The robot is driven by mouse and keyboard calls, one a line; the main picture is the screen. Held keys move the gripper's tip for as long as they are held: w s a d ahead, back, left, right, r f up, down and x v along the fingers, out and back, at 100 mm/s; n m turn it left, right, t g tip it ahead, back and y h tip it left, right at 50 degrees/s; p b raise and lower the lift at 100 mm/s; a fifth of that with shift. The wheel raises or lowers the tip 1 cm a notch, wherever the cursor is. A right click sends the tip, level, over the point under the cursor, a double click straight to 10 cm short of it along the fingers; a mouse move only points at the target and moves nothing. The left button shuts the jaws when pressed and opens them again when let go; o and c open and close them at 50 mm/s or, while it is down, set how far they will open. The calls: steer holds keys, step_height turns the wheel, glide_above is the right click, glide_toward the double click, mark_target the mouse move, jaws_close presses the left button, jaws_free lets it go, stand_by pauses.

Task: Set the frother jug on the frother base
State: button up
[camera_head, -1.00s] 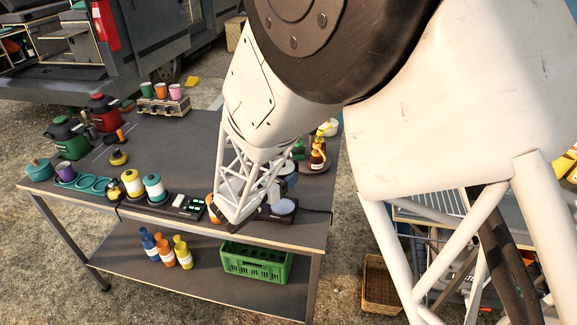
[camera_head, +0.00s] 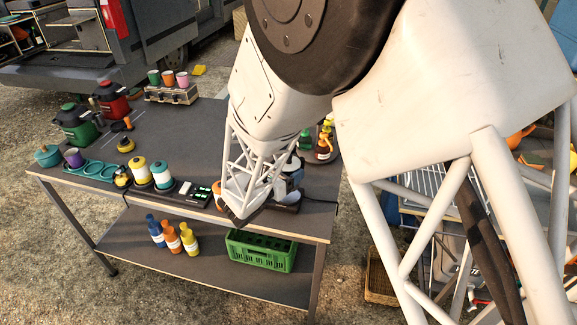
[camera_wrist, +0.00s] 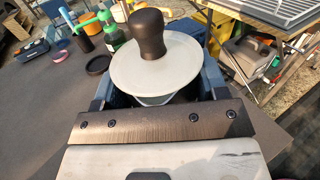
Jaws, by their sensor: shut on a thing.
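The frother jug (camera_wrist: 128,72) shows in the wrist view as a pale round lid with a dark knob, upright between the blue fingers of my gripper (camera_wrist: 166,86). My gripper is shut on it. In the head view my gripper (camera_head: 289,178) is low over the front right part of the table, mostly hidden by my white arm. The frother base (camera_head: 287,208) is a dark unit at the table's front edge, directly below the gripper, with a pale round area at its top. I cannot tell whether the jug touches the base.
On the table (camera_head: 185,125), a dark unit with lit green displays (camera_head: 195,193) stands left of the base, beside white-banded canisters (camera_head: 161,174). Bottles (camera_head: 325,146) stand behind the gripper. A green crate (camera_head: 261,252) is on the shelf below. The table's middle is mostly clear.

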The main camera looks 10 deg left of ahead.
steer(key=shift+f, duration=1.65)
steer(key=shift+f, duration=0.55)
stand_by(0.7)
steer(key=o, duration=0.8)
steer(key=shift+s+a, duration=0.1)
steer(key=shift+v, duration=5.4)
